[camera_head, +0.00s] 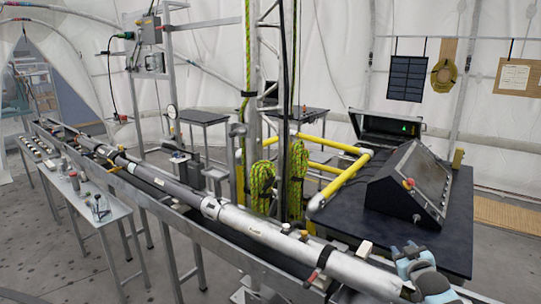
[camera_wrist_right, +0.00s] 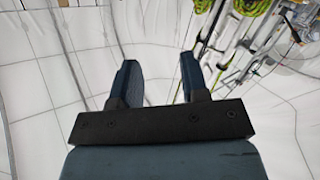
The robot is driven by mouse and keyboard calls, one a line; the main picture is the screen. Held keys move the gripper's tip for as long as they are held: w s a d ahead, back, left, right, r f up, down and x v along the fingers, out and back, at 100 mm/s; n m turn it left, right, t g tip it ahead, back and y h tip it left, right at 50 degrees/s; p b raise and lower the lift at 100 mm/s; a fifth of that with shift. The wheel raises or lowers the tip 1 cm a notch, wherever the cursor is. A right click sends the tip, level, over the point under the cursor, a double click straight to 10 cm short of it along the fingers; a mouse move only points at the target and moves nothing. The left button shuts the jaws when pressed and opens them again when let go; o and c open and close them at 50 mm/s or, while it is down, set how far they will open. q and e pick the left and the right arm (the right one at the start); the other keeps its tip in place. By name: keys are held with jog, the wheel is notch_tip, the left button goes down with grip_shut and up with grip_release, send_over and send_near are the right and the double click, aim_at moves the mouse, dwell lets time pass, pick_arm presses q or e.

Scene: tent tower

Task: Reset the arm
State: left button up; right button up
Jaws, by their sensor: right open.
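My right gripper (camera_wrist_right: 158,68) is open in the right wrist view. Its two dark fingers stand apart with nothing between them, and tent fabric shows behind. In the head view, the blue-grey end of my right arm (camera_head: 424,278) shows at the lower right, by the near end of a long grey pipe (camera_head: 250,222) and the front edge of a dark table. I cannot tell from that view whether it touches either. My left gripper is not in view.
A slanted control console (camera_head: 408,187) stands on the dark table (camera_head: 455,225) at the right, near my right arm. Yellow rails (camera_head: 340,180), a central mast (camera_head: 250,85) and green ropes (camera_head: 262,185) stand in the middle. A narrow bench (camera_head: 115,212) with small parts runs along the left.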

jog(key=s+a+f+g+y, duration=0.2)
jog(key=s+a+f, duration=0.5)
jog(key=s+f, duration=0.55)
jog(key=s+a+f+g, duration=0.1)
jog(key=s+a+f, duration=0.2)
jog(key=s, duration=0.7)
jog(key=s+a+f+g+y+b, duration=0.1)
jog(key=s+a+f, duration=0.3)
jog(key=s, duration=0.6)
jog(key=s+a+f+g+b, duration=0.1)
jog(key=s+a+f, duration=0.2)
jog(key=s, duration=0.7)
jog(key=shift+s+a+f+m+y, duration=0.3)
jog(key=shift+s+a+f+y, duration=0.1)
jog(key=shift+a, duration=0.8)
jog(key=shift+d, duration=0.1)
